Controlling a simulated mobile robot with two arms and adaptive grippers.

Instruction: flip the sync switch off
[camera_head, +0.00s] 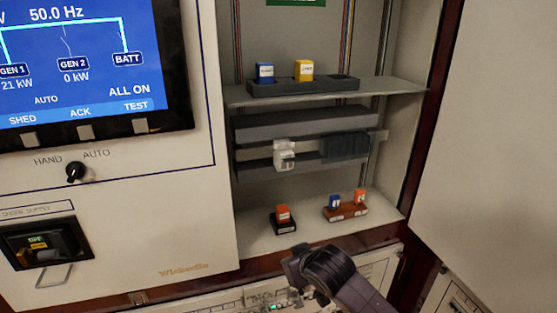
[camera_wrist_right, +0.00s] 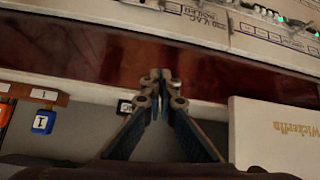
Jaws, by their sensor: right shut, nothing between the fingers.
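No switch in view is readably labelled as the sync switch, so I cannot tell which it is. A lower panel (camera_head: 372,271) below the wooden edge carries small lights and labels. It shows at the top of the right wrist view (camera_wrist_right: 262,32), with green lights and a row of small parts at upper right. My right gripper (camera_head: 291,268) is in front of the cabinet's lower edge. In the wrist view its closed, empty fingertips (camera_wrist_right: 162,76) appear over the dark red wooden strip (camera_wrist_right: 75,50), below the panel in the picture. My left gripper is not in view.
A black HAND/AUTO knob (camera_head: 76,173) sits below the blue display (camera_head: 85,60). The open cabinet has shelves (camera_head: 390,88) with blue, yellow and orange tagged blocks. An open white door (camera_head: 500,150) stands at right.

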